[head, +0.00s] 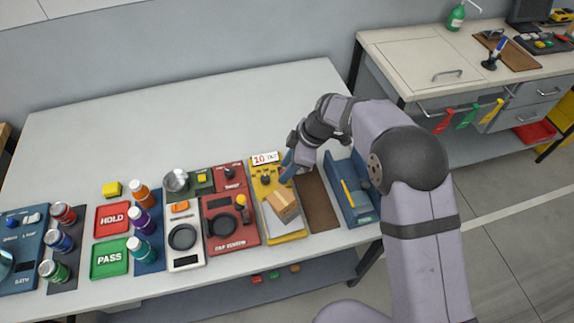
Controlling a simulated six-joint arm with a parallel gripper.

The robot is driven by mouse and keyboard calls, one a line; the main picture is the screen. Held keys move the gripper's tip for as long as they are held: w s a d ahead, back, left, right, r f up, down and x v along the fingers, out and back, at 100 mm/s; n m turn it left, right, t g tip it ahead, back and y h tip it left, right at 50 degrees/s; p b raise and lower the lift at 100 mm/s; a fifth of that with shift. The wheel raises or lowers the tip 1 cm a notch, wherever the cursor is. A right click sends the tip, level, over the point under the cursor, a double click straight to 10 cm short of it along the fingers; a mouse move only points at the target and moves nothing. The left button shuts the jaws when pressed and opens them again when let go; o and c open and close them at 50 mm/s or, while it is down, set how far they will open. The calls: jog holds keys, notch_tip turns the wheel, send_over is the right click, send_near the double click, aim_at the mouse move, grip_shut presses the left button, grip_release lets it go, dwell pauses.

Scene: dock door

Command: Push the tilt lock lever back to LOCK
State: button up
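A yellow device (292,237) stands near the middle right of the table, with a small display reading about 10 (265,158) at its back. A brown box (283,204) sits on its pale platform (281,226), which looks tilted. Dark knobs (265,179) show behind the box. My gripper (287,172) is low over the device's back right corner, its bluish fingers pointing down-left. The tilt lock lever cannot be made out clearly and may be hidden by the gripper. Whether the fingers are open or touch anything is too small to tell.
A brown mat (318,204) and a blue device with a yellow bar (348,193) lie to the right, under my arm. A red device (231,225) stands close on the left. Bottles, a scale (183,237) and HOLD and PASS trays are farther left. The table's back is clear.

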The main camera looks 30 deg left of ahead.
grip_shut()
